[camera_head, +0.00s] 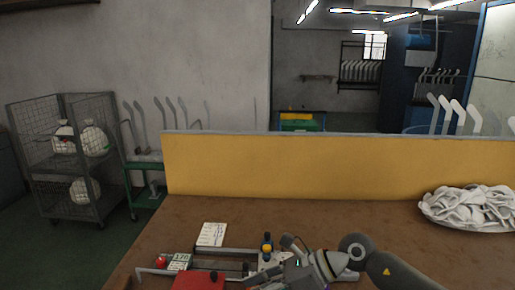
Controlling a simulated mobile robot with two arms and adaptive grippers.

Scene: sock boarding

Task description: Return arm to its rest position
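My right arm (380,265) comes in from the lower right, low over the brown table. Its gripper (272,276) is at the bottom of the view, over or beside a machine with rails on the table. The fingers are small and partly cut off by the bottom edge, so I cannot tell whether they are open or shut, or whether they hold anything. My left arm and gripper are not in view.
The table (375,215) has a red box (199,281), a small display (180,261) and a white notepad (212,234). A plate of white socks (470,208) is at right. A yellow panel (330,165) closes the back. The table's middle right is clear.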

